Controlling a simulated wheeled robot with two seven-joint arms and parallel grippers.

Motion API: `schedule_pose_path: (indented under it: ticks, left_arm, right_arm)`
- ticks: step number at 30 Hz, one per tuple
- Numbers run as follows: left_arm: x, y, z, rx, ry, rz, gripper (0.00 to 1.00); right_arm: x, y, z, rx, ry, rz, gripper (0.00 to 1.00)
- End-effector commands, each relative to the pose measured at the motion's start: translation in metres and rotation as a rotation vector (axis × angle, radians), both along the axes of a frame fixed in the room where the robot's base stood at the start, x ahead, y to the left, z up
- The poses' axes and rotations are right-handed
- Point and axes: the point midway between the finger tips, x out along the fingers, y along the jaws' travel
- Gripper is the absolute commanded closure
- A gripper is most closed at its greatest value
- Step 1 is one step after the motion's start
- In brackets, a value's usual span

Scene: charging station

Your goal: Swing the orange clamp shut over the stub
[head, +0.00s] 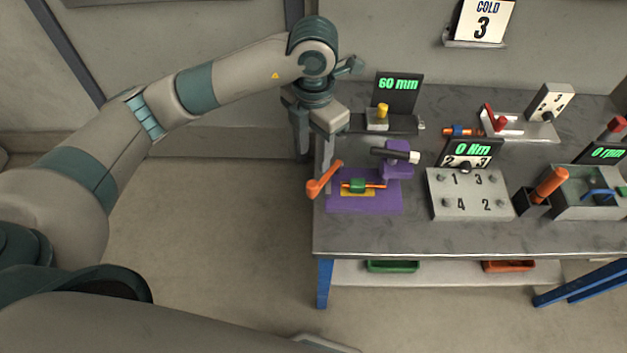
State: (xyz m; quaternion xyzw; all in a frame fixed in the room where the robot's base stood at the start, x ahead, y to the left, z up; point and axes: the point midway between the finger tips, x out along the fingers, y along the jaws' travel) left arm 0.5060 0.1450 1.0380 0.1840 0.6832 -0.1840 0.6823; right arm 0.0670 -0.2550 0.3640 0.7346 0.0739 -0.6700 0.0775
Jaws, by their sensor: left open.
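The orange clamp's lever (323,181) sticks out past the left edge of a purple base (365,204) at the table's left end, its upper end tilted to the right. A green block (357,186) with a thin orange bar sits on a yellow piece on the base. A dark rod with a white end (400,156) lies across a purple post (397,172) behind; I cannot tell for sure which part is the stub. My left gripper (317,143) points down, open and empty, above and behind the lever, apart from it. My right gripper is not in view.
A "60 mm" display (398,92) with a yellow-knobbed block (378,118) stands just right of my left gripper. A numbered box (469,193) with a "0 Nm" display is right of the purple base. The grey table's (420,237) front strip is clear.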

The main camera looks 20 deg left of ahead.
Motion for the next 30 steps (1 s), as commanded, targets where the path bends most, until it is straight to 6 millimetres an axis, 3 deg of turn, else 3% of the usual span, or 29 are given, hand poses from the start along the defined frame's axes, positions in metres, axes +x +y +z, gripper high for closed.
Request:
schedule_pose_path:
  ticks: [18, 24, 30]
  left_arm:
    - [-0.001, 0.0, -0.105, 0.0, 0.002, 0.001, 0.58]
    - [0.0, 0.0, -0.122, -0.001, -0.001, 0.0, 0.58]
    - [0.0, 0.0, -0.126, 0.0, -0.001, 0.0, 0.58]
  right_arm:
    - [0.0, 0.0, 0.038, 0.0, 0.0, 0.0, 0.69]
    - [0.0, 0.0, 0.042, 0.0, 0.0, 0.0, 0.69]
    - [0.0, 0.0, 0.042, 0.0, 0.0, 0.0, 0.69]
